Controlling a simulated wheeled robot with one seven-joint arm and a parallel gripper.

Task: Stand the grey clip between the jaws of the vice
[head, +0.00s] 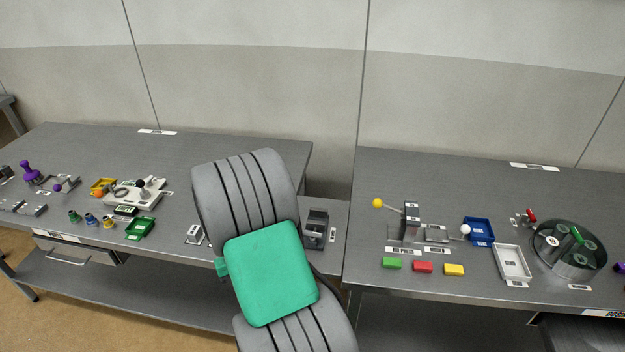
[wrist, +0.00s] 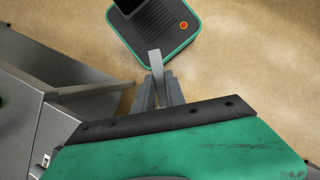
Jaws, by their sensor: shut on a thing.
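In the wrist view my gripper (wrist: 158,88) is shut on a slim light grey piece, the grey clip (wrist: 155,58), which sticks out beyond the fingertips. The gripper is over the floor beside the bench, and the clip touches nothing else that I can make out. In the head view my arm hides the gripper and the clip. A dark grey blocky device (head: 316,229) stands on the bench just right of my arm; it may be the vice, but its jaws are not clear. The vice is not recognisable in the wrist view.
The left bench (head: 230,158) holds a purple-knobbed fixture, a white device (head: 135,192) and a green tray (head: 140,228). The right bench (head: 470,175) holds a lever press (head: 411,220), coloured blocks, a blue tray (head: 479,232) and a round dish (head: 570,262). Bench edges lie near my arm.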

